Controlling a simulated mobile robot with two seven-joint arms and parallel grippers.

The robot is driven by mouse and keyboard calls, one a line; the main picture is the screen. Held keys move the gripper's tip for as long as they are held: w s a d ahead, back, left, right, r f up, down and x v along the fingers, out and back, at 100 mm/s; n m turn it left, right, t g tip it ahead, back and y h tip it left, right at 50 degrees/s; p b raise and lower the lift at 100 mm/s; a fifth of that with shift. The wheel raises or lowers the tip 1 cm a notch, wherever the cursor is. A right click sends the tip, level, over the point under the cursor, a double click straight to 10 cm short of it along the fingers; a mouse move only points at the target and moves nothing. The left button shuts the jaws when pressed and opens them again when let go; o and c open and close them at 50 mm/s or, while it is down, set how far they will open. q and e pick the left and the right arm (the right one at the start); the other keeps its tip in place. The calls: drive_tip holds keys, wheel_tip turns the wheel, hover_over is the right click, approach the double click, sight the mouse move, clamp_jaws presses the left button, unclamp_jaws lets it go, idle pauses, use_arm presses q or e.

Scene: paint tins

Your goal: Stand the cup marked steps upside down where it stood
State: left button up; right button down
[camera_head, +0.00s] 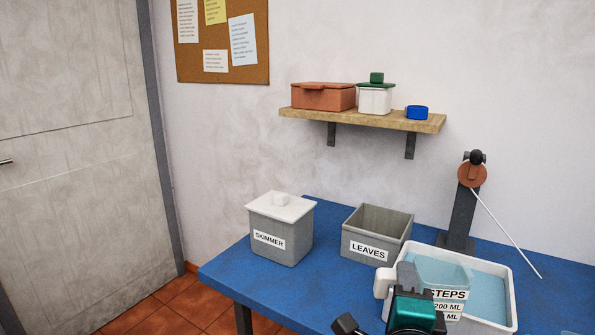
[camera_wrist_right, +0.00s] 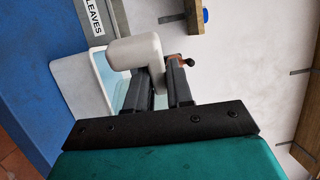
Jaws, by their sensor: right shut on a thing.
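The cup marked steps (camera_head: 440,272) is a pale see-through cup with a thick white handle on its left side. Its label shows in the head view, with the lettering the right way up. My right gripper (camera_head: 409,276) is in front of the cup and hides part of it. It is shut on the cup, at or near the handle. In the right wrist view the white handle (camera_wrist_right: 134,52) is at the tips of the dark fingers (camera_wrist_right: 166,85). The cup is over or in a white tray (camera_head: 505,285) of blue water; I cannot tell whether it touches. My left gripper is not in view.
The grey bin marked leaves (camera_head: 370,252) stands open left of the tray. The lidded skimmer box (camera_head: 283,240) is farther left. A dark post (camera_head: 462,215) with a pale rod rises behind the tray. Bare blue table (camera_head: 325,285) lies in front of the bins.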

drive_tip(key=shift+n+y, duration=0.6)
drive_tip(key=shift+y, duration=0.1)
drive_tip(key=f, duration=0.1)
drive_tip(key=s+d+f, duration=0.2)
drive_tip(key=shift+s+f, duration=0.1)
drive_tip(key=shift+f, duration=0.15)
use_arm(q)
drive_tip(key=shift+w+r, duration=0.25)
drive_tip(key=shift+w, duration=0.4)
use_arm(e)
drive_tip(key=s+y, duration=0.1)
drive_tip(key=s+f+n+y, duration=0.1)
drive_tip(key=s, duration=0.1)
drive_tip(key=s+f+y, duration=0.1)
drive_tip(key=shift+s+d+f+n+t, duration=0.2)
drive_tip(key=shift+d+n+t, duration=0.1)
drive_tip(key=shift+n, duration=0.1)
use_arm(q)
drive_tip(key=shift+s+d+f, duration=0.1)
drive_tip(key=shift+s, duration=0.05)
